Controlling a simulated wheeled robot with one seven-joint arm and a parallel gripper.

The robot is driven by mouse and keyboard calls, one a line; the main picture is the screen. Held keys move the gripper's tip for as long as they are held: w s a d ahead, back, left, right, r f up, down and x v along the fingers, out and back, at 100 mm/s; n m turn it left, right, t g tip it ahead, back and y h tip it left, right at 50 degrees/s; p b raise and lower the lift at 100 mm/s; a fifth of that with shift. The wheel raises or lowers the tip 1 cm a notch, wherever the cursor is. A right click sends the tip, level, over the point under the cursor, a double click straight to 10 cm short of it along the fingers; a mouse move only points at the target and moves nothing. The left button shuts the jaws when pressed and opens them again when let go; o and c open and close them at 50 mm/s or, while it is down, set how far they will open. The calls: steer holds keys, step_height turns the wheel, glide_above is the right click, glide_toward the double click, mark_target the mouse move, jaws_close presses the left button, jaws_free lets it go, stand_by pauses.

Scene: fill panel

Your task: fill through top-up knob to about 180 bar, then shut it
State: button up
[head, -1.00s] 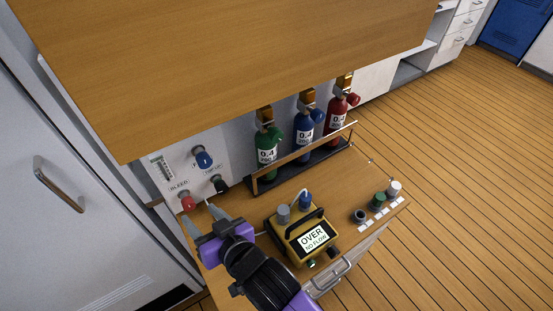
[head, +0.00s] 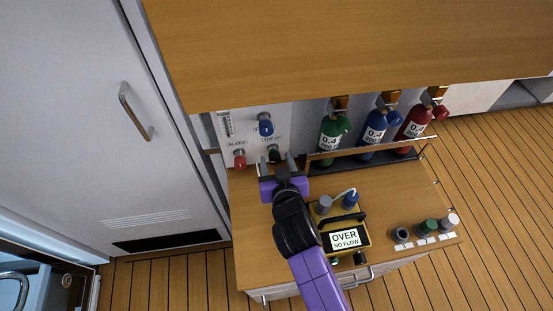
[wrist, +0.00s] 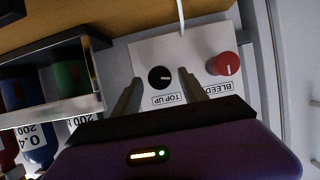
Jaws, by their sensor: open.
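The black top-up knob (head: 274,156) is low on the white fill panel (head: 246,143). In the wrist view, the knob (wrist: 160,77) shows above its upside-down TOP UP label, with a small white mark on its face. My gripper (head: 277,166) is open in front of it. In the wrist view, the knob appears between the spread fingers of my gripper (wrist: 160,80); contact cannot be made out. A gauge strip (head: 226,124) is at the panel's upper left, too small to read.
The red bleed knob (head: 239,160) is left of the top-up knob, and a blue knob (head: 265,127) is above. Green (head: 333,133), blue (head: 375,128) and red (head: 416,122) bottles stand behind a rail. A wooden cabinet (head: 340,50) overhangs. Small caps (head: 427,226) sit at the right.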

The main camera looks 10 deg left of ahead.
steer(key=shift+w+a+f, duration=0.1)
steer(key=shift+w, duration=0.15)
jaws_close()
steer(key=shift+a+f+n+h+b, duration=0.2)
steer(key=shift+n+h+b, duration=0.4)
steer(key=shift+n+b, duration=0.45)
steer(key=shift+s+r+n+t+h+b, duration=0.1)
steer(key=shift+n+t+h+b, duration=0.6)
steer(key=shift+n+b, duration=0.65)
steer(key=shift+a, duration=0.1)
